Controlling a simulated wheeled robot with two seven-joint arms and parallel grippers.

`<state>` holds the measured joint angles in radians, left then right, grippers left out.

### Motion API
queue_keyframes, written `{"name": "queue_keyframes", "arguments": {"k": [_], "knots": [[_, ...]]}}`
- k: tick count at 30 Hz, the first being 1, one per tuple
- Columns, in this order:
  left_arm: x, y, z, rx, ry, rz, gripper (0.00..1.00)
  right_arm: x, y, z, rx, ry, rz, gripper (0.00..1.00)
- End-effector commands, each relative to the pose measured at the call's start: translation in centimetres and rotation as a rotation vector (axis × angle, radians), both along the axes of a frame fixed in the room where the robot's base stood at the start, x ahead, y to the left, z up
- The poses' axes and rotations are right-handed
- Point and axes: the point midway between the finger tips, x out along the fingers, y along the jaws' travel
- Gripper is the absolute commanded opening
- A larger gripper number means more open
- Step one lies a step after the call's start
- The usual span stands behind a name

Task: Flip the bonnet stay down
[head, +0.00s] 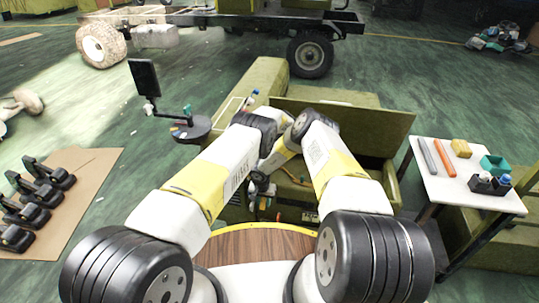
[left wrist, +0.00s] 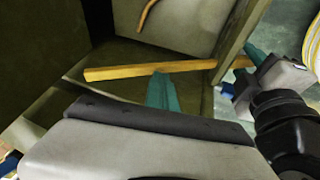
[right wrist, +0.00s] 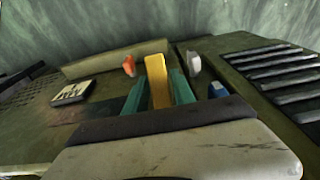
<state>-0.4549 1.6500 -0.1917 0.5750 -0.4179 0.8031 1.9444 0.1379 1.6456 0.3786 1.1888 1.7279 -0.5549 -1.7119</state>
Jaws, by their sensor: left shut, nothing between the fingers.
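The bonnet stay is a yellow bar (left wrist: 115,73) lying nearly level across the left wrist view, inside the olive-green bay. It also shows between the fingers in the right wrist view (right wrist: 156,72). My right gripper (right wrist: 158,90) has its teal fingers against both sides of the bar and is shut on it. The right gripper also shows at the bar's right end in the left wrist view (left wrist: 256,58). My left gripper (left wrist: 161,88) is shut and empty, its teal fingertips just below the middle of the bar. In the head view my arms hide most of the bar.
The raised olive panel (head: 375,125) stands behind my right arm. A white side table (head: 450,187) with tools and small bins is at the right. A round dark tray (head: 192,130) and screen (head: 145,77) stand at the left. A brown mat (head: 85,195) holds several black parts.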

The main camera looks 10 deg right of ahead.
Motion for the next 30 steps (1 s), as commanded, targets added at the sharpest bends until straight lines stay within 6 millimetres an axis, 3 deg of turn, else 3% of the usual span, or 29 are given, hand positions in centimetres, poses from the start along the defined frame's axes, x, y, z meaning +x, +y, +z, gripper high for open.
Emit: {"name": "queue_keyframes", "arguments": {"k": [14,24,30], "knots": [[0.0,0.0,0.0,0.001,0.001,0.001,0.00,-0.2,0.1,0.7,0.001,0.003,0.001,0.44],[-0.3,0.0,-0.4,0.005,0.008,-0.001,0.00,-0.5,1.0,6.1,0.007,-0.007,0.009,0.44],[-0.6,-0.3,-0.5,0.006,0.011,-0.006,0.00,-0.6,1.0,8.0,0.006,-0.007,0.007,0.44]]}}
